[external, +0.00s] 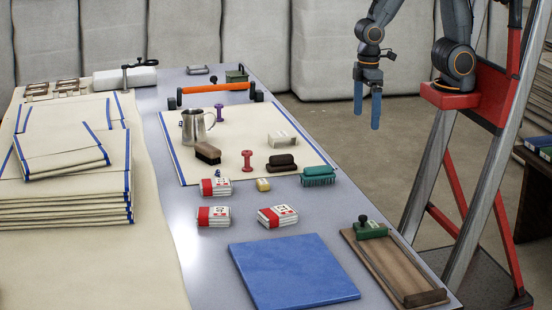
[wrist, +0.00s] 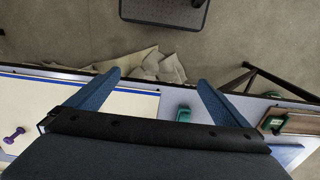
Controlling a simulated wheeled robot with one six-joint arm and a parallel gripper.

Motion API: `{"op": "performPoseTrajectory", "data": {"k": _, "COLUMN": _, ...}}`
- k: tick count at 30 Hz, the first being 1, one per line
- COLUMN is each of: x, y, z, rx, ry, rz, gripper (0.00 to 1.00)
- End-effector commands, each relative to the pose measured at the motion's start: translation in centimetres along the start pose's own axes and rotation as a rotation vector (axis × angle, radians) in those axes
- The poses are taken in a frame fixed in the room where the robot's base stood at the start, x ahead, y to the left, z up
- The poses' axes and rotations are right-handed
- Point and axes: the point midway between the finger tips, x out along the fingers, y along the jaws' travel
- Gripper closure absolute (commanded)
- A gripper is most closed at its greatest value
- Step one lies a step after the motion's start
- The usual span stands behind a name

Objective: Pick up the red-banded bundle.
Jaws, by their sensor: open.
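Several white bundles with red bands lie on the grey table. One red-banded bundle (external: 215,187) lies at the near edge of the cream cloth. A second red-banded bundle (external: 213,216) lies nearer the camera, and a third red-banded bundle (external: 277,216) lies to its right, behind the blue mat. My gripper (external: 367,110) is open and empty, pointing down, high and to the right of the bundles, beyond the table's right edge. In the wrist view its two blue fingers (wrist: 158,88) are spread wide with nothing between them. No bundle can be made out in the wrist view.
The cream cloth (external: 235,136) carries a metal mug (external: 195,126), purple and red spools and brushes. A teal brush (external: 318,175) lies near its right corner. The blue mat (external: 290,272) and a wooden board (external: 385,262) lie in front. Folded cloths (external: 70,195) are stacked left.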

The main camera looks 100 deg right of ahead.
Motion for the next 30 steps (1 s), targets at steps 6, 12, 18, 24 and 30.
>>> {"op": "performPoseTrajectory", "data": {"k": 6, "x": 0.0, "y": 0.0, "z": 0.0, "rx": 0.000, "ry": 0.000, "rz": 0.000, "gripper": 0.08}}
{"op": "performPoseTrajectory", "data": {"k": 12, "x": 0.0, "y": 0.0, "z": 0.0, "rx": 0.000, "ry": 0.000, "rz": 0.000, "gripper": 0.08}}
{"op": "performPoseTrajectory", "data": {"k": 18, "x": -0.2, "y": -0.7, "z": -2.3, "rx": 0.058, "ry": -0.002, "rz": -0.008, "gripper": 0.08}}
{"op": "performPoseTrajectory", "data": {"k": 24, "x": -0.5, "y": -4.1, "z": -11.3, "rx": 0.316, "ry": -0.013, "rz": -0.044, "gripper": 0.08}}
{"op": "performPoseTrajectory", "data": {"k": 30, "x": 0.2, "y": -9.6, "z": -20.8, "rx": 0.624, "ry": -0.048, "rz": -0.090, "gripper": 0.08}}
